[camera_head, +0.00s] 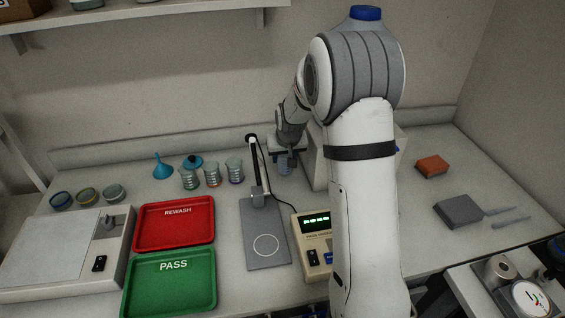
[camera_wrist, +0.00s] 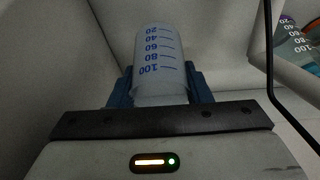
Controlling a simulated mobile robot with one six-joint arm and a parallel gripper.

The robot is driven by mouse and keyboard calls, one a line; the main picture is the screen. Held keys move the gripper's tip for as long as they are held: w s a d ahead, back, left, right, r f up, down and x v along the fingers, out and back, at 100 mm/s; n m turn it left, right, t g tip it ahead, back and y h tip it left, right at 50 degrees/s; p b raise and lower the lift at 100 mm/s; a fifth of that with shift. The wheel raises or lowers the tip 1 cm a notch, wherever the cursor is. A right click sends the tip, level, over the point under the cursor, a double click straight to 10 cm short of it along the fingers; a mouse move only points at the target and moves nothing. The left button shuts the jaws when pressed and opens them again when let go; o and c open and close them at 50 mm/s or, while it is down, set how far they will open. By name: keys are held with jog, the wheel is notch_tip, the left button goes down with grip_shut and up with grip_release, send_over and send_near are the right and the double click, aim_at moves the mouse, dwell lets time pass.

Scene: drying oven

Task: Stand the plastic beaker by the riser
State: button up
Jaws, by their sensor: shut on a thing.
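My gripper (camera_head: 285,160) is at the back of the bench, beside a pale box-like unit (camera_head: 318,165) partly hidden by my arm. In the wrist view its blue fingers (camera_wrist: 158,88) are shut on the plastic beaker (camera_wrist: 160,55). The beaker is translucent with blue marks, 20 at the far end and 100 nearest the gripper. I cannot make the beaker out clearly in the head view. I cannot tell for certain which thing is the riser.
Several small glass vessels (camera_head: 212,175) stand left of my gripper, with a blue funnel (camera_head: 162,168) beyond. A grey stand with an upright post (camera_head: 264,245), a meter (camera_head: 314,246), a red tray (camera_head: 174,243) and a green tray (camera_head: 169,303) are nearer. A black cable (camera_wrist: 268,60) runs at right.

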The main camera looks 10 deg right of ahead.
aim_at(285, 163)
jog(key=shift+f, duration=1.5)
jog(key=o, duration=1)
jog(key=shift+r, duration=0.15)
jog(key=v, duration=1.1)
jog(key=shift+g, duration=0.9)
jog(key=s+r, duration=0.2)
jog(key=s, duration=0.8)
jog(key=s+r, duration=0.1)
jog(key=s, duration=0.9)
jog(key=s+r, duration=0.2)
jog(key=s, duration=0.8)
jog(key=shift+s+a+r+b, duration=0.15)
jog(key=shift+s+r+b, duration=0.05)
jog(key=shift+r+b, duration=0.15)
